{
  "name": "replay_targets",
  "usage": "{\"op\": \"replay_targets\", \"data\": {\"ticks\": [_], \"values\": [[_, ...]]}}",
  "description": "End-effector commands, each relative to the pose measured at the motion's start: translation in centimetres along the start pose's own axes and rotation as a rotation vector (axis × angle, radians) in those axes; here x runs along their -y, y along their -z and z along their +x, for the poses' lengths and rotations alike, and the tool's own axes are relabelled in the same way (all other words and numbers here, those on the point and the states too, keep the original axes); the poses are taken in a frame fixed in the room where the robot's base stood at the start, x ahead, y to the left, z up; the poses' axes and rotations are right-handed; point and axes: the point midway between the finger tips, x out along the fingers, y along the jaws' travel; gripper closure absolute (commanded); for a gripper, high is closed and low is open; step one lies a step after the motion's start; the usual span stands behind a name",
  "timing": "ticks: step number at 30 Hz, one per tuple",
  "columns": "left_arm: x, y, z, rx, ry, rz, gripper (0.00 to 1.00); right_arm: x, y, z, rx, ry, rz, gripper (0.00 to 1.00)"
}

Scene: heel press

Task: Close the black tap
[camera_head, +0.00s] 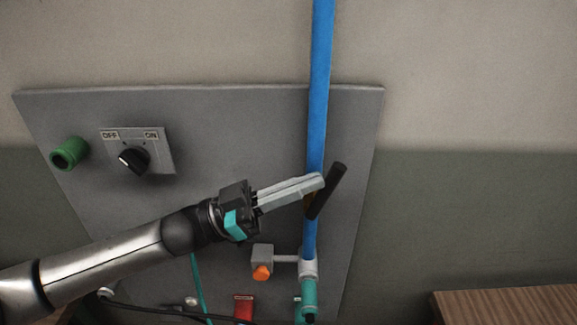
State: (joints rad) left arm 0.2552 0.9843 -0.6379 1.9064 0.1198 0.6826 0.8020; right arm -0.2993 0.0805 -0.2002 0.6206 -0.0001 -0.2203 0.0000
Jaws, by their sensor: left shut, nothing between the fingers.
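The black tap handle (328,190) is on the blue vertical pipe (320,90), in the right part of the grey panel. The handle slants, its upper end leaning right and away from the pipe. My left gripper (320,182) is shut and empty. Its fingertips lie in front of the pipe, just left of the handle; I cannot tell whether they touch it. The tap's body is mostly hidden behind the fingers. My right gripper is not in view.
The grey panel (230,120) carries a black OFF/ON knob (134,159), a green fitting (69,153) and an orange button (262,272). A red part (243,307) is below. A wooden surface (510,307) is at lower right. Space right of the handle looks clear.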

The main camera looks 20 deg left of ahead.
Motion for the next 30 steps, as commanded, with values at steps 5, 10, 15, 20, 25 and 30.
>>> {"op": "replay_targets", "data": {"ticks": [5,10,15,20,25,30], "values": [[-0.1,0.4,1.2,0.134,-0.019,0.019,1.00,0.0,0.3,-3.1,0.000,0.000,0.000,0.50],[-0.3,-0.2,2.1,0.124,-0.018,0.015,1.00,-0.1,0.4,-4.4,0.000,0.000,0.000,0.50],[-0.6,-0.8,2.9,0.123,-0.019,0.016,1.00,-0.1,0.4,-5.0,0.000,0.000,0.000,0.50],[-0.7,-1.4,3.6,0.123,-0.018,0.016,1.00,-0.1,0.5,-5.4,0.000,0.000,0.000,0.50],[-0.9,-2.1,4.2,0.123,-0.018,0.016,1.00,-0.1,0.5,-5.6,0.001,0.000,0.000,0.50],[-1.1,-2.8,4.6,0.123,-0.018,0.018,1.00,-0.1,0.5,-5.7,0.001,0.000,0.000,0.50]]}}
